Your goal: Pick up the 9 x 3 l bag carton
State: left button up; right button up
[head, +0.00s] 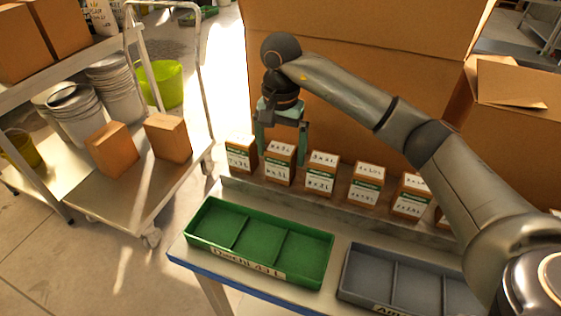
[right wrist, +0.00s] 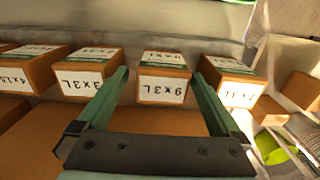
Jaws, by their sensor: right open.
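The 9 x 3 L bag carton (head: 278,163) is a small brown box with a white and green label, second from the left in a row on a ledge in the head view. In the right wrist view the 9 x 3 L carton (right wrist: 163,88) stands in the middle, its label upside down. My right gripper (head: 283,156) is open at this carton. In the right wrist view its two green fingers (right wrist: 160,76) show on either side of the carton with gaps; nothing is gripped. How far down they reach is hard to tell. My left gripper is not in view.
Similar cartons stand close on both sides, one (head: 240,155) to the left and one (head: 321,174) to the right. A green divided tray (head: 318,274) and a grey tray (head: 347,286) lie in front. A large cardboard box (head: 350,40) rises behind the row.

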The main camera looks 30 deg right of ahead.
aim_at(281, 163)
jog(key=shift+w+d+f+p, duration=0.1)
jog(key=shift+w+f+p, duration=0.05)
jog(key=shift+f, duration=0.75)
jog(key=shift+w+d+f+p, duration=0.1)
jog(key=shift+f+p, duration=0.1)
jog(key=shift+f, duration=0.65)
jog(key=shift+w+d+f+p, duration=0.1)
jog(key=shift+w+f+p, duration=0.05)
jog(key=shift+f, duration=0.75)
jog(key=c, duration=1.4)
jog(key=shift+r, duration=0.1)
